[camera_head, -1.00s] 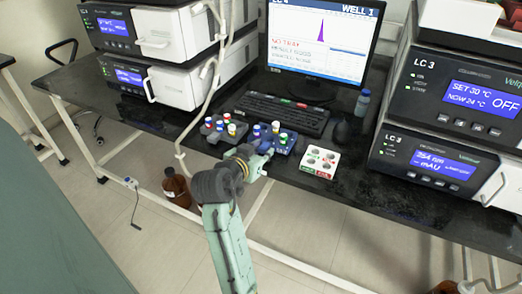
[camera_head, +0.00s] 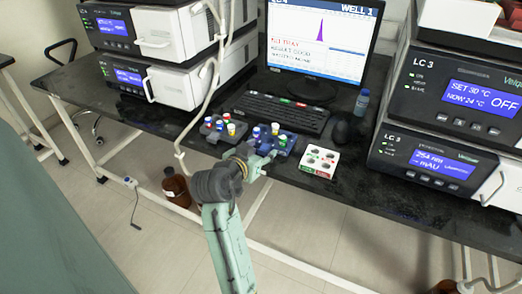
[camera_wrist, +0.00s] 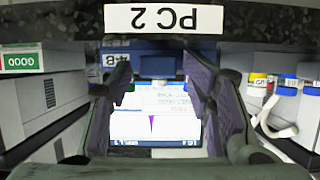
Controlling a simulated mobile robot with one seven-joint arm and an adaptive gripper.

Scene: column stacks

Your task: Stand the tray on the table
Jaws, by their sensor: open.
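A blue tray (camera_head: 281,150) with several capped vials sits near the front edge of the black table (camera_head: 366,190). In the wrist view, which is upside down, a blue part of the tray (camera_wrist: 155,46) with a label like "4-B" shows beyond my fingers. My gripper (camera_head: 262,163) is at the tray's near side in the head view and hides part of it. In the wrist view my gripper (camera_wrist: 159,88) has its fingers apart, with the monitor showing between them. I cannot tell whether a finger touches the tray.
A dark grey rack (camera_head: 222,137) with vials stands left of the tray. A white box (camera_head: 318,162) with coloured spots is to the right. The keyboard (camera_head: 281,112), monitor (camera_head: 318,40), mouse (camera_head: 341,131) and a bottle (camera_head: 362,102) stand behind. Instruments flank both sides.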

